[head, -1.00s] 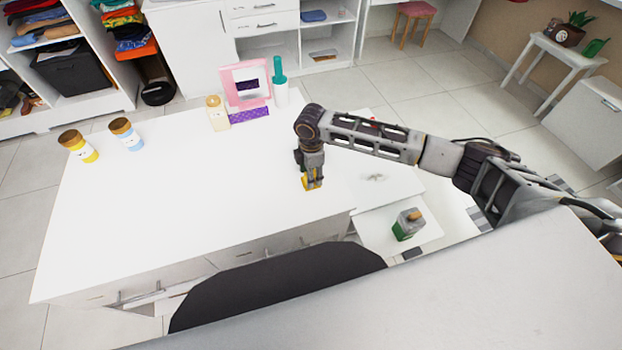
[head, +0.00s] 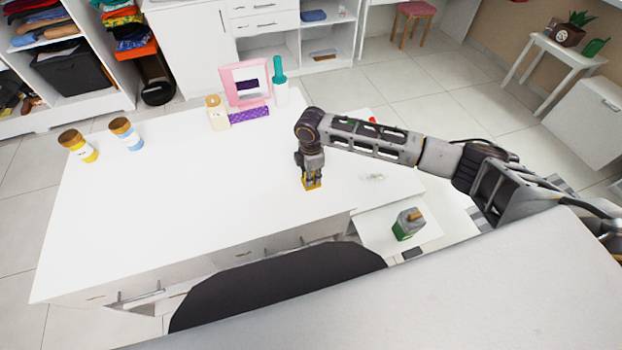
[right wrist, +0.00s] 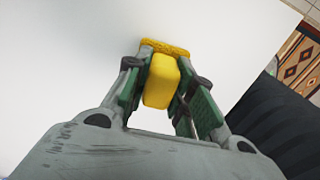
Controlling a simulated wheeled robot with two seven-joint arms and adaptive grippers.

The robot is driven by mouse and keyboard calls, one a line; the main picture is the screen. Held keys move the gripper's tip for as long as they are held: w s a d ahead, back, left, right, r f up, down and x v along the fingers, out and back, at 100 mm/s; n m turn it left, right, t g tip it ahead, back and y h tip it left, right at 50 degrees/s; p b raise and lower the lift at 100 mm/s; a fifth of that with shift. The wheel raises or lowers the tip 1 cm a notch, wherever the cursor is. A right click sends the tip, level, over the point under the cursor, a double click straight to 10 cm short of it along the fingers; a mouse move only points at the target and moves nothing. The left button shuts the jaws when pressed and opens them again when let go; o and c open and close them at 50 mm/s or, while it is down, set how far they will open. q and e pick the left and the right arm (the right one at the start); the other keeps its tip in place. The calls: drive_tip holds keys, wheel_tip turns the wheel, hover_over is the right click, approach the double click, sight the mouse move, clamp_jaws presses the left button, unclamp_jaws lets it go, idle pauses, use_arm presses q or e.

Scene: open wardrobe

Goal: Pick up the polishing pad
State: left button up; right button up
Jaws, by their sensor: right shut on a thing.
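The yellow polishing pad (right wrist: 161,80) is between the fingers of my right gripper (right wrist: 165,88) in the right wrist view. The fingers are shut on its sides. In the head view the pad (head: 312,185) shows as a small yellow block under my right gripper (head: 311,178), which points down over the white table (head: 200,190). I cannot tell whether the pad touches the table top. My left gripper is not in view.
Yellow (head: 79,146) and blue (head: 126,134) jars stand at the table's left. A cream bottle (head: 217,113), pink frame (head: 246,84), purple strip (head: 249,116) and teal-topped bottle (head: 280,84) stand at the back. A green-and-grey box (head: 408,224) is at the right. The table's middle is clear.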

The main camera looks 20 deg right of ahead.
drive_tip(key=shift+r, duration=0.15)
drive_tip(key=shift+r, duration=4.9)
drive_tip(key=o, duration=0.3)
drive_tip(key=shift+c, duration=1.3)
